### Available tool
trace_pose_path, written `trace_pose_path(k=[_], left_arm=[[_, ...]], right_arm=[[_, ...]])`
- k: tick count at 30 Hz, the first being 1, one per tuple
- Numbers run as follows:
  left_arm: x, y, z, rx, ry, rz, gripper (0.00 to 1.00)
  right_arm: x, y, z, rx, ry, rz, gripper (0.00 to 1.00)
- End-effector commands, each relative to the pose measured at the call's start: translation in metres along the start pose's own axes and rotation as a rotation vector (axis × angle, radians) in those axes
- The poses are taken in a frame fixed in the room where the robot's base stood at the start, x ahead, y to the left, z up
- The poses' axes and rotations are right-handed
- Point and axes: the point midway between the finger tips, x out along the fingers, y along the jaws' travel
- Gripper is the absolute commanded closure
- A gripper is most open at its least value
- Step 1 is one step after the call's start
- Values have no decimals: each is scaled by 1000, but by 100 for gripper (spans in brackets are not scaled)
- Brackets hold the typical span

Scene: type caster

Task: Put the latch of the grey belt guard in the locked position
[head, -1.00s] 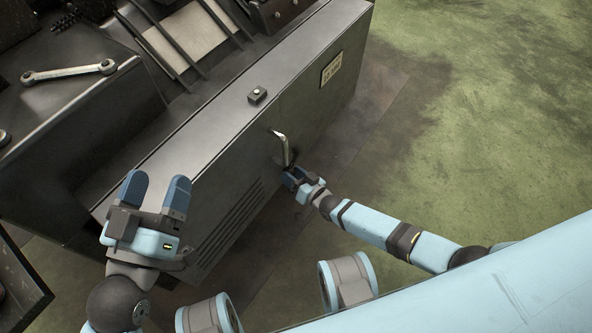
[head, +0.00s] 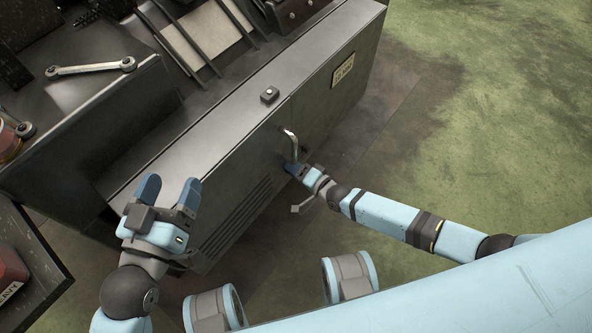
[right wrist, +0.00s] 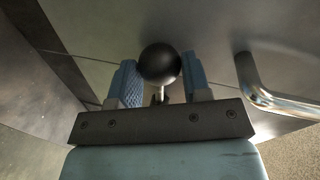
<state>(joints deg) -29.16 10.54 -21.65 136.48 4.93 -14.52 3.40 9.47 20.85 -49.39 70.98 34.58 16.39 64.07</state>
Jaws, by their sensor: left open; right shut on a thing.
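The grey belt guard (head: 225,150) is the long box-shaped cover with a vented front. In the right wrist view, a black ball knob (right wrist: 160,63) on a thin metal stem sits between the fingers of my right gripper (right wrist: 160,84), which is shut on it. In the head view, my right gripper (head: 293,169) is at the front of the guard, just below a curved metal handle (head: 292,145); the knob is hidden there. The latch's position cannot be read. My left gripper (head: 169,190) is open and empty, in front of the guard's left part.
The handle (right wrist: 262,88) is close to the right of my right gripper in the right wrist view. The green floor (head: 480,120) at right is clear.

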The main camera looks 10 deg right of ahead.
Motion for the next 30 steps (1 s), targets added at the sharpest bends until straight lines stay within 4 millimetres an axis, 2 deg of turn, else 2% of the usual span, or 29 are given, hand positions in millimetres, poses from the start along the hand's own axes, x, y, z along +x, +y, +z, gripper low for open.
trace_pose_path(k=[9, 22, 23, 24, 26, 30], left_arm=[[0, 1, 0, -1, 4, 1, 27], [2, 1, -3, 1, 12, 4, 27], [2, 1, -3, 1, 12, 4, 27], [3, 1, -3, 1, 12, 4, 27], [3, 1, -3, 1, 12, 4, 27], [3, 1, -3, 0, 12, 4, 27]], right_arm=[[-2, -5, -1, 80, -16, 1, 98], [-2, -7, -2, 90, -17, -1, 98], [-2, -7, -2, 90, -17, -1, 51], [-2, -7, -2, 89, -17, -1, 42], [-2, -7, -2, 89, -17, -1, 31], [-2, -7, -2, 88, -17, -1, 31]])
